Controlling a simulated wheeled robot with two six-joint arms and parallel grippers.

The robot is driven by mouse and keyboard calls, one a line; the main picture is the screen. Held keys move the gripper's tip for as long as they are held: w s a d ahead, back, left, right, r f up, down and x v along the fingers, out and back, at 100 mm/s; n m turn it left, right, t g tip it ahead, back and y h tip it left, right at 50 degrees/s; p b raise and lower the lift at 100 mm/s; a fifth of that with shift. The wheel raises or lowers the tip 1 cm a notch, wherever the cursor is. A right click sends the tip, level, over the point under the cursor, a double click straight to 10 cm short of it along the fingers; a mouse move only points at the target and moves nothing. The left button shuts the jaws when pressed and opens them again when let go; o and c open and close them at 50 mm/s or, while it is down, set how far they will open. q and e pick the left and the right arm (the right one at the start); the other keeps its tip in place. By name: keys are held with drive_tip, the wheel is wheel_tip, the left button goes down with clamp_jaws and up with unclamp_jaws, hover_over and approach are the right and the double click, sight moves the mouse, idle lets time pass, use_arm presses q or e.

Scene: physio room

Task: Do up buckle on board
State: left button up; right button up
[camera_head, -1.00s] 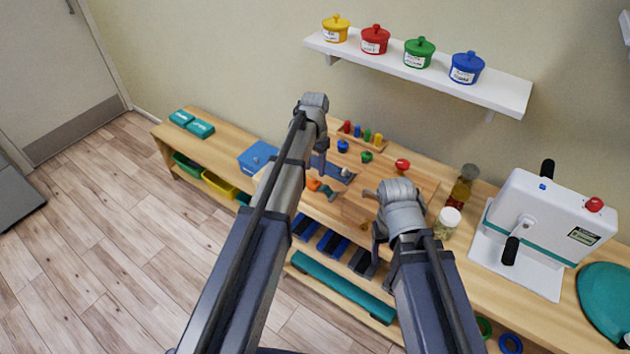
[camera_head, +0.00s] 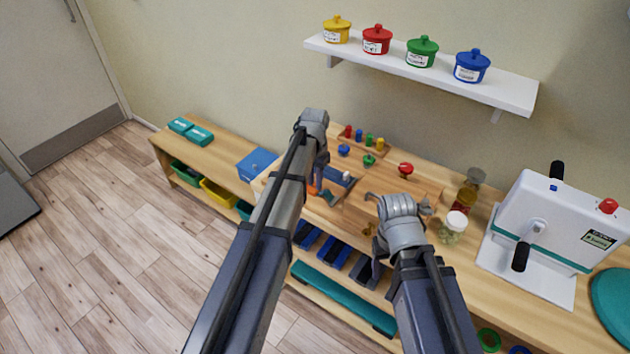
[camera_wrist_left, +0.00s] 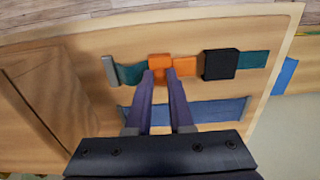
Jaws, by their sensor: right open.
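The wooden board (camera_head: 347,213) lies on the bench below my grippers. In the left wrist view an orange buckle (camera_wrist_left: 183,66) sits in the middle of a teal strap (camera_wrist_left: 252,59), with a grey end piece (camera_wrist_left: 109,70) at left and a black block (camera_wrist_left: 218,65) at right. My left gripper (camera_wrist_left: 160,74) has its two fingers at the orange buckle, with orange showing between and beside the tips. Whether they grip it is unclear. My left gripper hides much of the strap in the head view. My right gripper (camera_head: 378,262) is open and empty near the bench's front edge.
A blue strap (camera_wrist_left: 205,111) lies below the teal one. Coloured pegs and knobs, including a red knob (camera_head: 405,169), stand behind. A jar (camera_head: 453,227) and a white machine (camera_head: 545,225) are to the right, and a blue box (camera_head: 257,164) to the left.

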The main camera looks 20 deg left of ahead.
use_arm(q)
clamp_jaws()
idle(0.9)
